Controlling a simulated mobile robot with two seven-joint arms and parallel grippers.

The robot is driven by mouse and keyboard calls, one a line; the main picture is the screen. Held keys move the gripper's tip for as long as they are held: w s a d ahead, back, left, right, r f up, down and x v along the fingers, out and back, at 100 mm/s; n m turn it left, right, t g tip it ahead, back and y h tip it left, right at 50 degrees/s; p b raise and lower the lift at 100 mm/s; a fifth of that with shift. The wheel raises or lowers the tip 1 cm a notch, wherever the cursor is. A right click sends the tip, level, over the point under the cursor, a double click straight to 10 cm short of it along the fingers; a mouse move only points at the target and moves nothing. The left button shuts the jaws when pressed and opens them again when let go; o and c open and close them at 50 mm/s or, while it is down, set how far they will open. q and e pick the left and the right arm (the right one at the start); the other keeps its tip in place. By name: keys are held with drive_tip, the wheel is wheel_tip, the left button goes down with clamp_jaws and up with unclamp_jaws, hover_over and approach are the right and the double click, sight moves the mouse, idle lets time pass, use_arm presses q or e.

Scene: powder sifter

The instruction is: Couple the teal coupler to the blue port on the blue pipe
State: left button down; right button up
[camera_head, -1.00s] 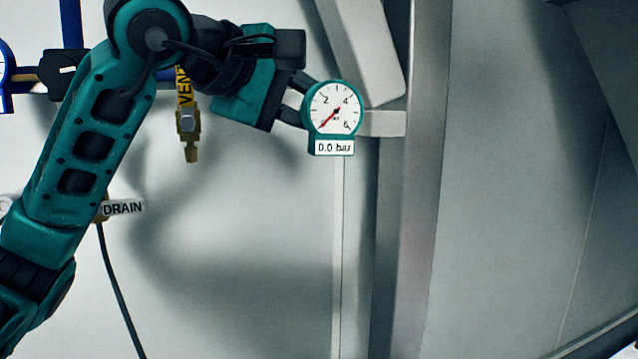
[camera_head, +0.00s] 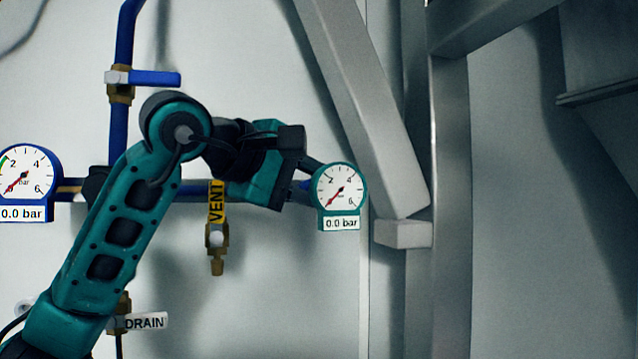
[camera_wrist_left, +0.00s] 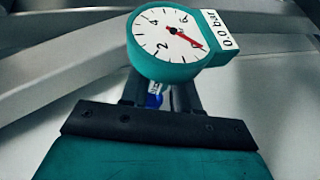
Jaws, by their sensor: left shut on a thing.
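My left gripper (camera_head: 308,182) is shut, seemingly on the teal coupler, whose body is mostly hidden by the fingers and a teal-rimmed gauge. The teal gauge (camera_head: 340,190) sits just past the fingertips and reads 0.0 bar. In the left wrist view the gauge (camera_wrist_left: 178,42) is tilted beyond my fingers (camera_wrist_left: 160,95), with a small blue piece (camera_wrist_left: 153,100) between them; I cannot tell what it belongs to. The blue pipe (camera_head: 190,190) runs level behind my left arm. The blue port is not clearly visible, so contact cannot be told. My right gripper is not in view.
A blue-handled valve (camera_head: 155,78) is on the upright pipe. A blue gauge (camera_head: 25,180) is at far left. A brass VENT valve (camera_head: 216,240) hangs below the pipe; a DRAIN tag (camera_head: 145,321) is lower. Grey metal beams (camera_head: 365,100) stand close right of the gripper.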

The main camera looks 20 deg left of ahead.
use_arm(q)
drive_tip(key=shift+w+a+p, duration=0.3)
drive_tip(key=shift+w+a, duration=0.25)
drive_tip(key=shift+w, duration=0.3)
drive_tip(key=shift+w+a+p, duration=0.25)
drive_tip(key=shift+w+a, duration=0.3)
drive_tip(key=shift+w, duration=0.25)
drive_tip(key=shift+w+a, duration=0.1)
drive_tip(key=shift+w, duration=0.1)
drive_tip(key=c, duration=0.8)
unclamp_jaws()
drive_tip(key=shift+o, duration=0.2)
drive_tip(key=b+v, duration=0.1)
drive_tip(key=v, duration=1.2)
drive_tip(key=shift+f, duration=0.1)
